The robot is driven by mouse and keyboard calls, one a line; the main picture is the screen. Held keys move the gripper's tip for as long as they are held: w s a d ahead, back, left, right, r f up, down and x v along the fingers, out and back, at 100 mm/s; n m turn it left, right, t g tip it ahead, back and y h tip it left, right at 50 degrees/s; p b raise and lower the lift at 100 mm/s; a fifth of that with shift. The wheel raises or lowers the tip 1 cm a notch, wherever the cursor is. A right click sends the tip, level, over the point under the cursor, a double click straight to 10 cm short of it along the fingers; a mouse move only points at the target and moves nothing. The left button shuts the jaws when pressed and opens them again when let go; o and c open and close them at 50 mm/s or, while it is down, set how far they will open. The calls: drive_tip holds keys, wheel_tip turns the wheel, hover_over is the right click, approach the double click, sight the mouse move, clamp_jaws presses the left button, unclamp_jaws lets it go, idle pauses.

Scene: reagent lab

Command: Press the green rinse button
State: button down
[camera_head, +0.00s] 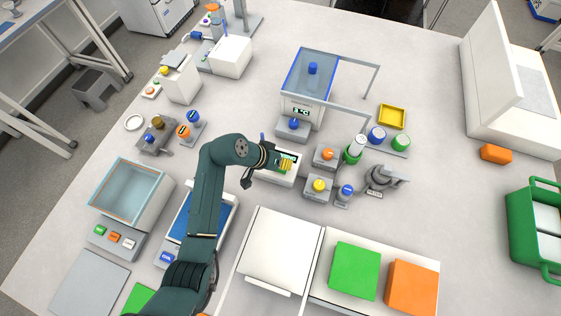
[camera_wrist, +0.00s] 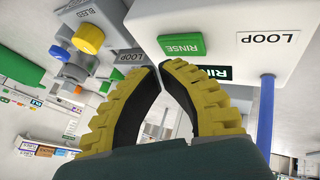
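The green rinse button (camera_wrist: 181,45), lettered RINSE, is on a pale box (camera_wrist: 225,22) in the wrist view, just beyond my fingertips. My gripper (camera_wrist: 160,67) has two yellow ridged fingers with dark inner pads. Their tips come together with nothing held between them. The tips are close to the button's near edge; I cannot tell whether they touch it. In the head view my gripper (camera_head: 288,164) is over a small white box (camera_head: 277,179) in the table's middle and partly covers it. The button is not clearly visible there.
A LOOP label (camera_wrist: 268,38) and a blue post (camera_wrist: 266,115) are beside the button. A yellow knob (camera_wrist: 88,38) is to its left. In the head view, a blue-edged clear case (camera_head: 312,72) stands behind my gripper; orange (camera_head: 327,152) and yellow-topped (camera_head: 319,185) blocks stand to its right.

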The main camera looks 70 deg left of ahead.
wheel_tip(320, 180, up, 5)
drive_tip(key=p, duration=0.5)
idle(0.8)
